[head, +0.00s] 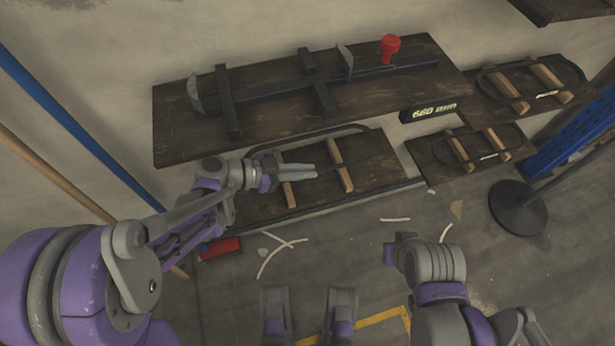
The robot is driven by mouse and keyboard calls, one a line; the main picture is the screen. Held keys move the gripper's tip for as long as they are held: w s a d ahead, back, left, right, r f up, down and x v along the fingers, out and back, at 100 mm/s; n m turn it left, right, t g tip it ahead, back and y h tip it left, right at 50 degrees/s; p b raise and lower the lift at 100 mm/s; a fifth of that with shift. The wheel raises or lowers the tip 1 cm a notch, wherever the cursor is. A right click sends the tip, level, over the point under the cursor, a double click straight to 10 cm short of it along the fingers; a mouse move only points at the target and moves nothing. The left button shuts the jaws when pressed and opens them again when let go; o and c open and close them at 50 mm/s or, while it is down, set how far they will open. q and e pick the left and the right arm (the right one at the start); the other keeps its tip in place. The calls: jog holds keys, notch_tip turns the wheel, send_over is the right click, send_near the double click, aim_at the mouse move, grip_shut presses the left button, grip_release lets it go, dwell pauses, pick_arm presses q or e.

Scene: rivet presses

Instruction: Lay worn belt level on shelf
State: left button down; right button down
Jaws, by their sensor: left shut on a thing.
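A dark belt (318,133) forms a long loop over two wooden bars on the lower middle shelf (275,213). My left gripper (316,173) reaches in from the left over this shelf, between the bars. Its fingers are shut on the belt, though the fingers hide the grip itself. The left end of the loop is partly hidden by my wrist. I cannot tell whether the belt touches both bars all along. My right arm (435,265) is low at the right, away from the shelf; its fingers cannot be made out.
Above is a larger shelf (175,140) with a dark bar tool and red knob (389,46). Two smaller shelves at right hold looped belts (530,82) (487,145) on wooden bars. A black round stand (518,207) and a blue rack (570,135) stand at right. Pale strips litter the floor.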

pick_arm(q)
jog(key=shift+f+b, duration=1.8)
jog(key=shift+f, duration=1)
jog(key=c, duration=0.9)
grip_release()
jog(key=shift+s, duration=0.1)
jog(key=p+v, duration=0.2)
jog(key=v, duration=0.8)
jog(key=shift+s+a+r, duration=0.1)
jog(key=shift+a+r, duration=0.1)
jog(key=shift+a, duration=0.15)
